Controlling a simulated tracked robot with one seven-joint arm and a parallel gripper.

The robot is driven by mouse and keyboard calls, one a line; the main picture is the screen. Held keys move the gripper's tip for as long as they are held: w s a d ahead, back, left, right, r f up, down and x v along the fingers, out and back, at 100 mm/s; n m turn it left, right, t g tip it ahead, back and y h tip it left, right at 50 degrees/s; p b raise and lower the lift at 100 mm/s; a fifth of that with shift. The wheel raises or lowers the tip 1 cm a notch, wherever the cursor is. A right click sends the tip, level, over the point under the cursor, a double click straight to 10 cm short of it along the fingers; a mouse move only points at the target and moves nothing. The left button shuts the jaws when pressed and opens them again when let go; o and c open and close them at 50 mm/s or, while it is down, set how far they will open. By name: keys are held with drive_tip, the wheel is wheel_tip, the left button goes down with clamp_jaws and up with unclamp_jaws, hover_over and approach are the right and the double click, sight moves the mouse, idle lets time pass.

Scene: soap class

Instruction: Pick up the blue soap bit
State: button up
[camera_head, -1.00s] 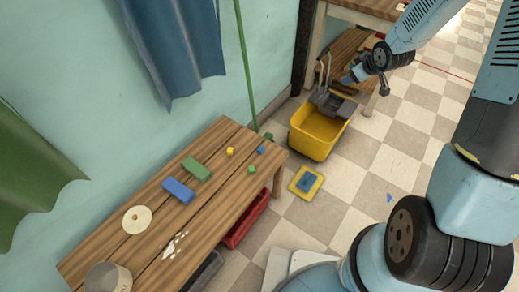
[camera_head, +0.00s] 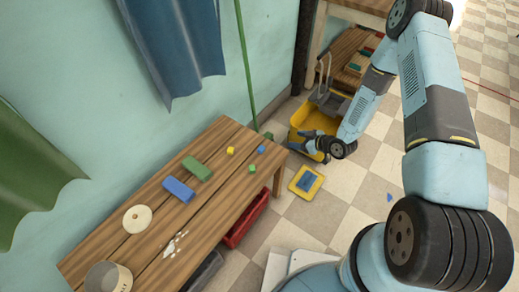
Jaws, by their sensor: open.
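The small blue soap bit (camera_head: 261,149) lies on the wooden table (camera_head: 150,219) near its right end. A small yellow bit (camera_head: 230,151) and a small green bit (camera_head: 252,169) lie close to it. The gripper is apart from the bit.
A green block (camera_head: 197,168), a larger blue block (camera_head: 178,189), a round pale disc (camera_head: 137,218) and a grey pot (camera_head: 107,278) stand on the table. A red crate (camera_head: 246,222) is under the table.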

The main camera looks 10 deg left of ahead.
drive_tip(key=y, duration=0.2)
approach(263, 148)
drive_tip(key=x, duration=0.3)
drive_tip(key=shift+a+f, duration=0.2)
drive_tip(key=shift+f, duration=0.1)
drive_tip(key=shift+r+x, duration=0.2)
drive_tip(key=shift+x, duration=2.65)
drive_tip(key=shift+w, duration=0.1)
drive_tip(key=shift+c, duration=0.4)
drive_tip(key=c, duration=1)
drive_tip(key=shift+r, duration=0.1)
